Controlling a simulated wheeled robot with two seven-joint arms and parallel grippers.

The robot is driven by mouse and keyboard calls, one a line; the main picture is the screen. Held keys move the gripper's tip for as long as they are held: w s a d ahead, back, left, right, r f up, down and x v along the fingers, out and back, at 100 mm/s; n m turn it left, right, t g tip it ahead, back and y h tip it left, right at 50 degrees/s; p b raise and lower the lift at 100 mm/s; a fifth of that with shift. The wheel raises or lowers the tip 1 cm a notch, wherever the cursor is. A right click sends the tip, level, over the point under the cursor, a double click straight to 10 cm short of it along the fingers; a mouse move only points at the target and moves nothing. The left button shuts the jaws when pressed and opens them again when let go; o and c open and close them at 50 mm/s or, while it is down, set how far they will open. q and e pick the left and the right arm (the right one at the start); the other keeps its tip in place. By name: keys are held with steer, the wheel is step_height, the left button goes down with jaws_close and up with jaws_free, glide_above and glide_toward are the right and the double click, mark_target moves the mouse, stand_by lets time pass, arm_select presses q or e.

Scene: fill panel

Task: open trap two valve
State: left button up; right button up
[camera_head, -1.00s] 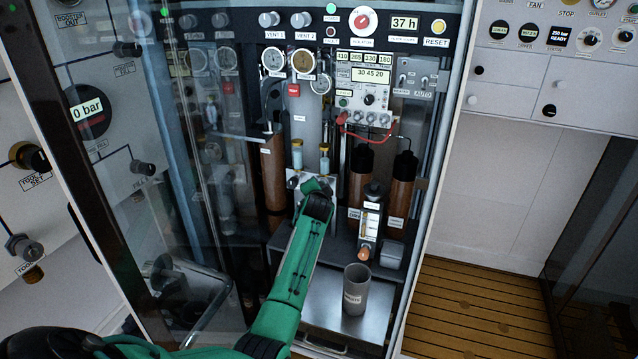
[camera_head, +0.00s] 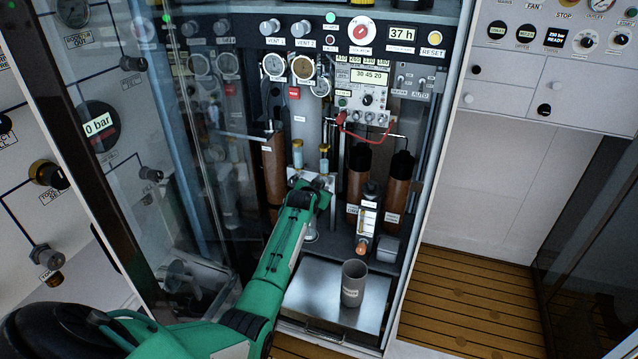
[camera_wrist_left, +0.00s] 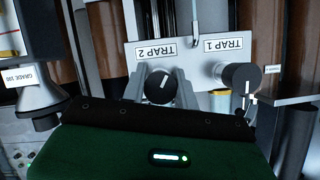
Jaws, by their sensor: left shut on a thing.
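In the left wrist view the trap 2 valve is a dark round knob (camera_wrist_left: 160,87) with a slanted white mark, beside the upside-down TRAP 2 label (camera_wrist_left: 157,52). My left gripper (camera_wrist_left: 162,92) is shut on this knob, one finger on each side. The trap 1 knob (camera_wrist_left: 243,80) sits to the right in that view, free of the fingers, with a white mark. In the head view my left gripper (camera_head: 320,186) is at the small metal plate below two yellow-capped vials (camera_head: 324,158); the arm hides the knob. My right gripper is not in view.
A grey beaker (camera_head: 354,284) stands on the metal tray (camera_head: 312,293) below. Brown cylinders (camera_head: 399,185) and a flowmeter (camera_head: 368,220) are right of the arm. A glass door (camera_head: 215,170) stands at the left. The gauge panel is above.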

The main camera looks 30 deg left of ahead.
arm_select(q)
steer(key=shift+f+n+h+p, duration=0.15)
steer(key=shift+n+h+p, duration=0.2)
steer(key=shift+n+h, duration=0.6)
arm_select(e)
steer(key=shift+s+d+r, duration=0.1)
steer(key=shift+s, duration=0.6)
arm_select(q)
steer(key=shift+n, duration=0.25)
steer(key=o, duration=1)
steer(key=shift+c, duration=0.2)
steer(key=shift+s, duration=0.1)
steer(key=v, duration=1.3)
steer(key=shift+s, duration=0.4)
steer(key=shift+d, duration=0.1)
